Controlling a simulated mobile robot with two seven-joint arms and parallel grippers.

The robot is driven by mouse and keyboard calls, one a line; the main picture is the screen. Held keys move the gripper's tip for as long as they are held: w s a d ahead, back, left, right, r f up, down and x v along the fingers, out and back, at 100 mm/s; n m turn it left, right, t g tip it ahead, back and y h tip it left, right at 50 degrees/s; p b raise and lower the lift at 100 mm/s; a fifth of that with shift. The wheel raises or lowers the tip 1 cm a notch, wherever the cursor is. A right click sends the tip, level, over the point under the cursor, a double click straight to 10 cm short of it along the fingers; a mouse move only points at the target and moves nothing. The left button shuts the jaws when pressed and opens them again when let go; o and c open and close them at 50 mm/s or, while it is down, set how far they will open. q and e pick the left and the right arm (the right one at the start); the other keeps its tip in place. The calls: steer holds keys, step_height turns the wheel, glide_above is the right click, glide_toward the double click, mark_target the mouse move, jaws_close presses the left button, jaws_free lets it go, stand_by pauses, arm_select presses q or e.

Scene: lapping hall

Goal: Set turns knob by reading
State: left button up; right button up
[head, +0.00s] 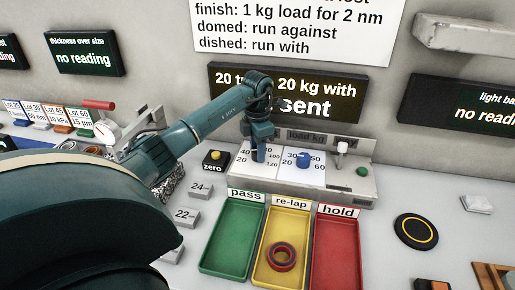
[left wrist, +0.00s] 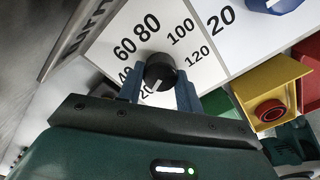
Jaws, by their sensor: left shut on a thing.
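The turns knob (left wrist: 160,72) is dark and round, on a white dial with numbers from 20 to 120. My left gripper (head: 259,155) reaches down onto this dial in the head view and hides the knob there. In the left wrist view its fingers (left wrist: 160,90) stand on both sides of the knob, shut on it. I cannot clearly tell which number the knob points to. The dark display (head: 310,98) behind is partly covered by my arm; "20 t", "20 kg with" and "sent" are readable.
The blue load knob (head: 303,160) sits just right, then a small lever (head: 341,148) and green button (head: 362,171). The zero button (head: 215,158) is left. Green (head: 206,265), yellow (head: 301,215) and red (head: 349,225) trays lie in front; a red ring (head: 281,257) is in the yellow one.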

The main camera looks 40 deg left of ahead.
arm_select(q)
steer(key=shift+m, duration=0.3)
steer(key=m, duration=0.2)
steer(key=shift+a+m, duration=0.1)
steer(key=shift+m, duration=0.3)
steer(key=m, duration=0.5)
steer(key=shift+w, duration=0.1)
steer(key=shift+m, duration=0.3)
steer(key=o, duration=1)
steer(key=shift+r, duration=0.1)
step_height(320, 180, up, 13)
